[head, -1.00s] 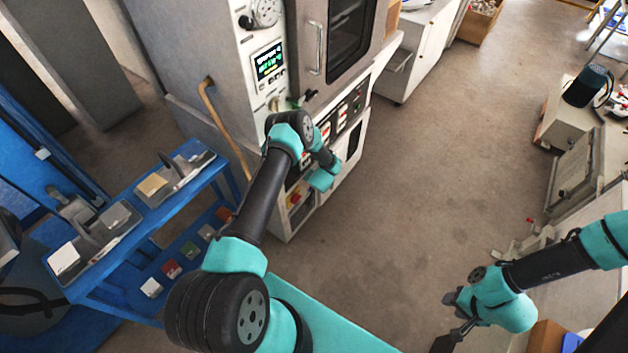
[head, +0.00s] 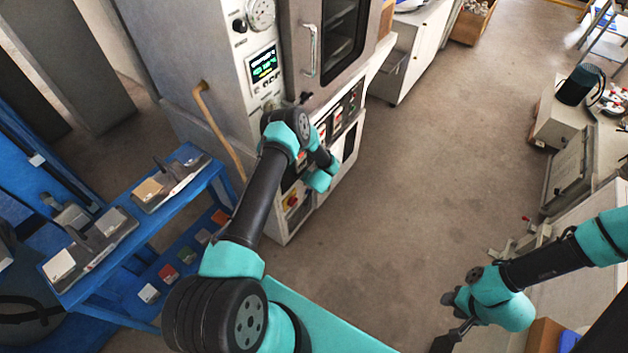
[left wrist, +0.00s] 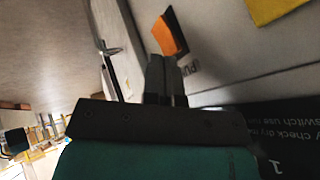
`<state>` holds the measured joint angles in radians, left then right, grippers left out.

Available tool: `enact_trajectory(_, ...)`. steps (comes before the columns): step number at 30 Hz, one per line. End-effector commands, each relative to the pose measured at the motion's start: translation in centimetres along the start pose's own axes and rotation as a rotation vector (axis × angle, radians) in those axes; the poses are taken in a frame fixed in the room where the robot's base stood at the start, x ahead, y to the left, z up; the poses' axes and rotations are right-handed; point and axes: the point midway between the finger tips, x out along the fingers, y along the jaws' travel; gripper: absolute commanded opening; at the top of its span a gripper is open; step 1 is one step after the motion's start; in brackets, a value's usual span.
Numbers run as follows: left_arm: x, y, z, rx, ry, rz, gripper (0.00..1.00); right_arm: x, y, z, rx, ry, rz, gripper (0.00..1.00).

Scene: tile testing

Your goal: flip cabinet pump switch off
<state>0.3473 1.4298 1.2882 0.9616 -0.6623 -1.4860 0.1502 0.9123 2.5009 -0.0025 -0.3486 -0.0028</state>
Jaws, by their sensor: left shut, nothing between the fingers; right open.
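The grey-white cabinet (head: 180,95) stands at the upper left centre in the head view, with a row of switches (head: 338,118) on its front. In the left wrist view an orange rocker switch (left wrist: 170,33) in a dark frame sits on a pale panel beside lettering that reads "PU", the rest hidden. My left gripper (left wrist: 163,60) is shut and empty, its tips just below the rocker; I cannot tell whether they touch it. In the head view my left arm hides this gripper. My right gripper (head: 448,340) is open, at the bottom right, far from the cabinet.
A lit display (head: 264,65) and an oven-like door with a handle (head: 313,50) are above the switches. A red knob on yellow (head: 292,201) is lower on the front. A blue rack (head: 205,180) with tile samples stands left. The floor (head: 400,200) between the arms is clear.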

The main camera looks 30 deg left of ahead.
Motion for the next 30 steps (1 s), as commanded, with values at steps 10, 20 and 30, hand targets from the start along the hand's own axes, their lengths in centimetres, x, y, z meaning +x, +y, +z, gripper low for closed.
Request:
enact_trajectory(10, -3.8, 1.6, -0.1, -0.006, -0.002, -0.004, 0.0, 0.0, 0.0, 0.0, 0.0, 0.0, 0.0, 0.43)
enact_trajectory(20, -9.4, 0.4, -0.3, -0.006, -0.003, -0.003, 0.0, 0.0, 0.0, 0.0, 0.0, 0.0, 0.0, 0.43)
enact_trajectory(30, -11.6, -0.1, -0.3, -0.008, -0.003, -0.004, 0.0, 0.0, 0.0, 0.0, 0.0, 0.0, 0.0, 0.43)
